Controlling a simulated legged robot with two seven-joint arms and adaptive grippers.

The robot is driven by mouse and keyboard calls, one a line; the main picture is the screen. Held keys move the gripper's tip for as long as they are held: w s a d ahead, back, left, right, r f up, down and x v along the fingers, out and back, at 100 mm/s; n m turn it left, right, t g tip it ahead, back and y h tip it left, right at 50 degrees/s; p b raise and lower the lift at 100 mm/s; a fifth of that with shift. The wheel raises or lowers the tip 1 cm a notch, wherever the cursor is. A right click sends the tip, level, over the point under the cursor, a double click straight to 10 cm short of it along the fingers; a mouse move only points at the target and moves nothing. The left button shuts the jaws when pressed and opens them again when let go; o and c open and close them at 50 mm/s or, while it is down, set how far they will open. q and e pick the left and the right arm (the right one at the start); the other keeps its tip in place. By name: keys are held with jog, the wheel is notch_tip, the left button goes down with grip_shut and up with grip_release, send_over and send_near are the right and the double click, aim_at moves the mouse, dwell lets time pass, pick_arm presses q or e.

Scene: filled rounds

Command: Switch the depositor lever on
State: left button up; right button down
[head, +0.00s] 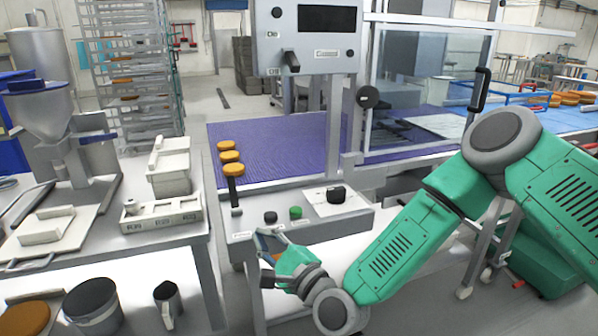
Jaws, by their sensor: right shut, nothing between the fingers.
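A grey control panel (343,60) with a dark display stands at the top centre. On its left side is a black lever (291,60), its knob pointing down and toward me, between an On mark above and an Off mark below; it sits nearer the Off mark. Whether this is the depositor's lever I cannot tell, as the panel's label is too small to read. My right gripper (268,238) is shut and empty, low in front of the button box, well below the lever and apart from it. My left gripper is out of view.
The button box (350,222) carries black and green buttons. A purple conveyor belt (270,145) with round orange cakes (231,168) lies behind it. A steel hopper machine (45,125) stands on the left table. A clear guard (425,80) with a black handle stands right of the panel.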

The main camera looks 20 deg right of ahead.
aim_at(291, 59)
jog(key=w+d+r+m+t+h+b, duration=0.1)
jog(key=w+d+r+m+t+h, duration=0.3)
jog(key=r+m, duration=0.45)
jog(key=w+d+r+m+t+h+b, duration=0.1)
jog(key=w+d+r+m+t+h, duration=0.1)
jog(key=d+r+m+t+h, duration=0.45)
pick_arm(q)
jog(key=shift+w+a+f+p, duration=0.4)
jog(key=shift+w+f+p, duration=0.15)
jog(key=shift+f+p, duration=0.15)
pick_arm(e)
jog(key=w+r+g+y, duration=0.1)
jog(key=w+r+y, duration=0.2)
jog(key=r, duration=1)
jog(key=shift+w+a, duration=0.3)
jog(key=shift+w, duration=0.95)
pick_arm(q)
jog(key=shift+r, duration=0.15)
pick_arm(e)
jog(key=shift+g, duration=0.25)
pick_arm(q)
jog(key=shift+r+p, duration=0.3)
jog(key=shift+p, duration=0.05)
pick_arm(e)
jog(key=shift+s+r+g, duration=0.15)
jog(key=shift+s+g, duration=0.05)
jog(key=shift+g, duration=0.1)
